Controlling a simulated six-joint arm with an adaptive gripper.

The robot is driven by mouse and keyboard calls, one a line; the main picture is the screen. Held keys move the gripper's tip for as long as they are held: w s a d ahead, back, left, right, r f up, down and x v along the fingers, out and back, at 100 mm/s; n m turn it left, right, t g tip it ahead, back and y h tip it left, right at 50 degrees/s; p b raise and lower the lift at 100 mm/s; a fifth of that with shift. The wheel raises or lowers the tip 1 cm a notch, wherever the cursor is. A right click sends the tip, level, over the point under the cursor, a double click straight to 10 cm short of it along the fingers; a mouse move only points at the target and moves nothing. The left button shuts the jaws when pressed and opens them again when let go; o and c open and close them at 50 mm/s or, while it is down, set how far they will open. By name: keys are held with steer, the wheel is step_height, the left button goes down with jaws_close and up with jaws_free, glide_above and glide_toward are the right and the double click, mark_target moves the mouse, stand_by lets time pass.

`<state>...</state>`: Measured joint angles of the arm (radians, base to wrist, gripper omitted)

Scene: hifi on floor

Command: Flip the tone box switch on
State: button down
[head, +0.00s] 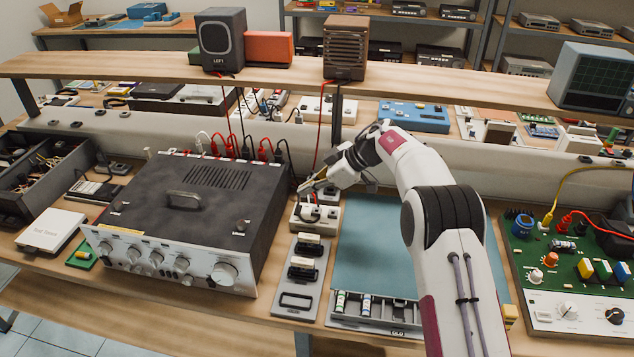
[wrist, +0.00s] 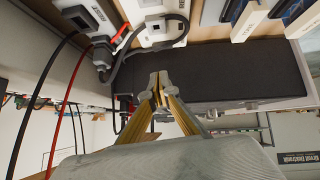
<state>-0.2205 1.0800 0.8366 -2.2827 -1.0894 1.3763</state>
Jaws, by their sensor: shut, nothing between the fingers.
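A small white box (head: 318,218), which looks like the tone box, sits on the bench between the large amplifier and the blue-green mat. Cables run to it. My gripper (head: 308,186) is directly above and behind this box, with its fingers shut and empty. In the wrist view, the closed fingertips (wrist: 158,82) are in front of a dark panel. White box surfaces (wrist: 150,8) with a grey plug and a looped cable (wrist: 175,38) show at the top edge of that view. I cannot make out the switch or its position.
The black-topped amplifier (head: 185,215) stands close on the left. A grey tray with small parts (head: 297,302) lies in front of the box. The mat (head: 365,240) is mostly clear. A green circuit board (head: 575,265) is at right, and cables hang from the shelf (head: 440,93).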

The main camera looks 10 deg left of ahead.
mark_target(304, 213)
steer(key=f, duration=0.3)
steer(key=shift+w+a, duration=0.15)
steer(key=shift+a, duration=0.25)
steer(key=shift+w+f, duration=0.1)
steer(key=shift+f, duration=0.75)
steer(key=shift+f, duration=0.1)
steer(key=shift+w+f, duration=0.15)
steer(key=shift+f, duration=0.05)
steer(key=shift+s, duration=0.25)
steer(key=shift+s+r, duration=0.2)
steer(key=shift+s, duration=0.35)
steer(key=shift+r, duration=0.15)
